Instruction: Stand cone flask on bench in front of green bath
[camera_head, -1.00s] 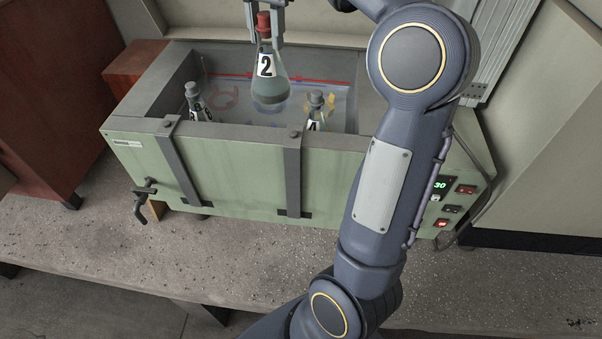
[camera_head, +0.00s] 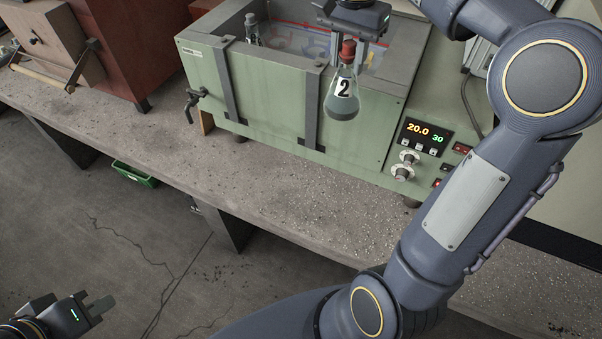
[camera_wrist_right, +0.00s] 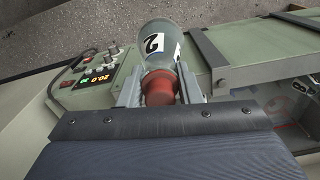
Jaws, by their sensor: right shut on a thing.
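The cone flask (camera_head: 343,97) has a red stopper, a white label with a 2 and dark liquid. My right gripper (camera_head: 349,52) is shut on it near the stopper and holds it upright in the air, over the front wall of the green bath (camera_head: 270,105). The flask also shows in the right wrist view (camera_wrist_right: 158,45), its red stopper between the fingers (camera_wrist_right: 162,88). The bench (camera_head: 235,165) runs in front of the bath, below the flask. My left gripper (camera_head: 100,306) is at the lower left over the floor, empty, its fingers seen edge-on.
Another flask (camera_head: 252,30) stands in the bath at the left. A red-brown wooden cabinet (camera_head: 110,35) is left of the bath. The bath's control panel (camera_head: 425,138) is at its right. The bench strip in front is clear. A green crate (camera_head: 135,174) sits below the bench.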

